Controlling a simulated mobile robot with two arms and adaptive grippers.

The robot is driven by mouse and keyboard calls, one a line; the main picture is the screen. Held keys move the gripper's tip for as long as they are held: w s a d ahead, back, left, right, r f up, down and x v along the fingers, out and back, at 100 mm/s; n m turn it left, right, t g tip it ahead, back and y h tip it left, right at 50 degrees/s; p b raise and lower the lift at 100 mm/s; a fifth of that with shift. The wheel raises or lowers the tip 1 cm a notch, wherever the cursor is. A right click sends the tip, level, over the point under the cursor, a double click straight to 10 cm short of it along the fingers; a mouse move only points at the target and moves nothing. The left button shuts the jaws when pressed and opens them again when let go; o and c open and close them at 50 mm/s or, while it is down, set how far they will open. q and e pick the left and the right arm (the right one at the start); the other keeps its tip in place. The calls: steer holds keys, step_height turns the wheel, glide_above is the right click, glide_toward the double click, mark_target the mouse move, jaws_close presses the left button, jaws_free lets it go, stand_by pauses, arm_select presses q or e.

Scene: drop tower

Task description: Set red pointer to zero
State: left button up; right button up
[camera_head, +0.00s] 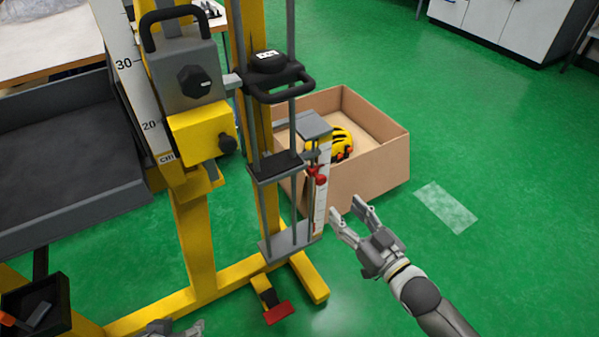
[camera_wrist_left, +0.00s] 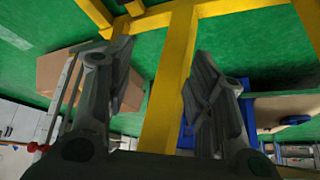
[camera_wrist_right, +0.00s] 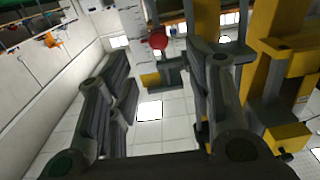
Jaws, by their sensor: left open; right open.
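The red pointer (camera_head: 317,174) sits on the white vertical scale (camera_head: 322,190) at the right side of the yellow drop tower (camera_head: 190,225). It is in the scale's upper half; the scale's marks are too small to read. My right gripper (camera_head: 350,207) is open and empty, just right of the scale's lower part and apart from it. The red pointer also shows in the right wrist view (camera_wrist_right: 158,41), beyond the open fingers. My left gripper (camera_wrist_left: 160,75) is open and empty, with a yellow tower beam behind it; only a bit of it shows at the head view's bottom edge.
A cardboard box (camera_head: 375,165) with a yellow helmet (camera_head: 342,143) stands behind the scale. A red pedal (camera_head: 279,312) is at the tower's foot. A dark grey tray (camera_head: 70,222) is at the left.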

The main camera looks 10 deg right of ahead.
mark_target(322, 182)
arm_select(q)
steer(key=s+a+f+g+b, duration=0.1)
steer(key=s+a+f+g, duration=0.1)
steer(key=s, duration=0.3)
steer(key=shift+a+y, duration=0.3)
steer(key=shift+a, duration=0.2)
arm_select(e)
steer(key=x, duration=1)
steer(key=shift+w+r, duration=0.2)
steer(key=shift+w, duration=0.1)
steer(key=shift+c, duration=0.5)
jaws_close()
